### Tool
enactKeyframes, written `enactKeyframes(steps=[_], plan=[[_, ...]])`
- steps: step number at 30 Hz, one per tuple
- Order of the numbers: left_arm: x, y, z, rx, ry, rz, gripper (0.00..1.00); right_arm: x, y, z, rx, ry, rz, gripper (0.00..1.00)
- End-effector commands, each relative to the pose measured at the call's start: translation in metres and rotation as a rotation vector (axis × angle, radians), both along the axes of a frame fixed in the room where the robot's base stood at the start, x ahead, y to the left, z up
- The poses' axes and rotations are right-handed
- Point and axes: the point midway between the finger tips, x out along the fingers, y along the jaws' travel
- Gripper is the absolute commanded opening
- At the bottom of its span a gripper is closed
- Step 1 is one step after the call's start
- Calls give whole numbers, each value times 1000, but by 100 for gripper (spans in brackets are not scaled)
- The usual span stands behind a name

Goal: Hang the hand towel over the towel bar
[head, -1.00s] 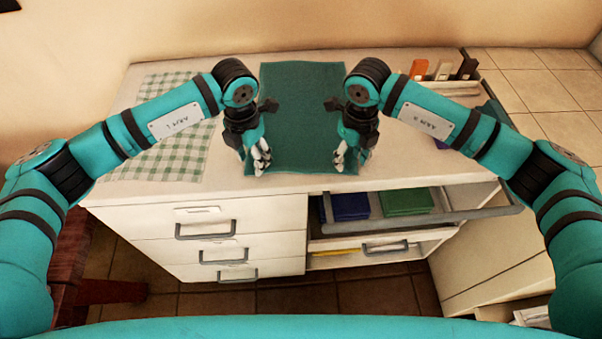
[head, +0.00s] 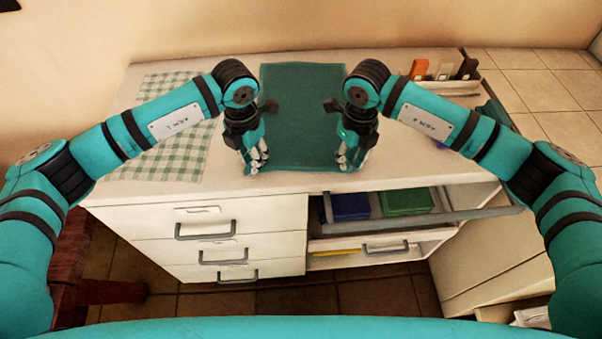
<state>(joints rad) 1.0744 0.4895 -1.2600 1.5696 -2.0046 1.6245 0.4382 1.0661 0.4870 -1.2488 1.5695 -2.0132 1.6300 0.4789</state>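The hand towel appears to be the dark green cloth (head: 302,105) lying flat on the counter, its near edge close to the counter's front. My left gripper (head: 256,163) points down at the towel's near left corner. My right gripper (head: 346,160) points down at its near right corner. The fingers are small here, and I cannot tell whether either is closed on the cloth. A grey bar (head: 420,219) runs across the front of the open compartment at the right; it may be the towel bar, but I cannot tell for sure.
A green checked cloth (head: 168,150) lies on the counter (head: 225,190) at the left. A holder with upright items (head: 442,88) stands at the back right. Blue (head: 350,205) and green (head: 406,201) folded items sit in the open compartment. Drawers with grey handles (head: 205,233) are below.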

Motion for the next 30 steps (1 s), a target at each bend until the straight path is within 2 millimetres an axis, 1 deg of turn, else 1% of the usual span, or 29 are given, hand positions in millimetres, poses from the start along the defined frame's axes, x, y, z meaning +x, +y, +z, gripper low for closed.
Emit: enactKeyframes(steps=[1, 7, 25, 30], plan=[[0, 2, -2, 5, 2, 2, 13, -1, -2, -3, -6, 4, -2, 14], [0, 2, -3, 6, 2, 3, 0, -1, -3, -4, -7, 4, -3, 0], [0, 4, -4, 10, 3, 5, 0, -1, -5, -6, -13, 6, -5, 0], [0, 5, -1, 12, 3, 6, 0, -1, -5, -3, -13, 7, -6, 0]])
